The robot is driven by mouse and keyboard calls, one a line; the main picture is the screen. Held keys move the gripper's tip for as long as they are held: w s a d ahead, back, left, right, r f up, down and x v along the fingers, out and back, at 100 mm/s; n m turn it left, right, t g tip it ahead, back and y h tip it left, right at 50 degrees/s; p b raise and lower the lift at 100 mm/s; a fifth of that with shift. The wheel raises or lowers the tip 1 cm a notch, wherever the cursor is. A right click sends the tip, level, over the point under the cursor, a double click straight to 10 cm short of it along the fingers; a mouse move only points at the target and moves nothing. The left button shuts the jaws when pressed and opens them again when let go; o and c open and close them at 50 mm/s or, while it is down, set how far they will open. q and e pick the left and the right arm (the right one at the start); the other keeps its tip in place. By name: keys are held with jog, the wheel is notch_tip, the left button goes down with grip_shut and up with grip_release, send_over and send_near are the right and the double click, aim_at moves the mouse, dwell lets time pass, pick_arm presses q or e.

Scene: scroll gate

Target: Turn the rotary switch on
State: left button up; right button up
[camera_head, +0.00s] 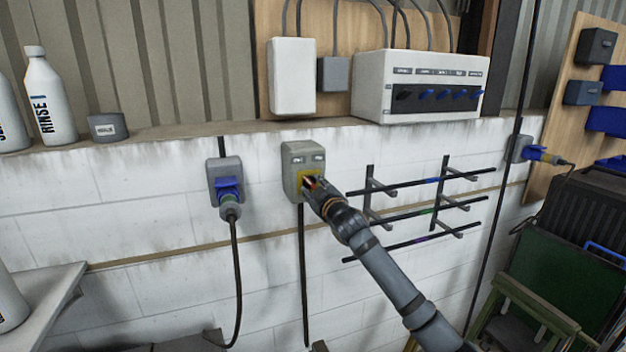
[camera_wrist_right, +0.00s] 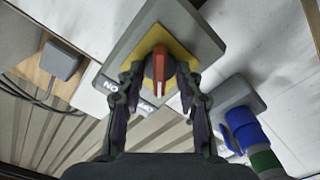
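The rotary switch is a grey wall box (camera_head: 291,165) with a yellow plate and two small labels at its top. In the right wrist view its yellow plate (camera_wrist_right: 203,47) and red knob (camera_wrist_right: 160,68) show, upside down; an ON label is legible and the other is partly hidden. My right gripper (camera_head: 312,187) is at the front of the box and covers most of the knob in the head view. In the right wrist view its fingers (camera_wrist_right: 159,75) stand on either side of the knob, with gaps visible between. My left gripper is not in view.
A blue plug in a socket (camera_head: 226,180) with a hanging cable is just left of the switch. Black wall racks (camera_head: 420,210) are to the right. A ledge above carries a white control box (camera_head: 425,85), a grey cup (camera_head: 107,127) and a RINSE bottle (camera_head: 50,100).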

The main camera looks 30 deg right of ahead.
jog(key=shift+w, duration=0.2)
jog(key=shift+c, duration=0.2)
grip_shut()
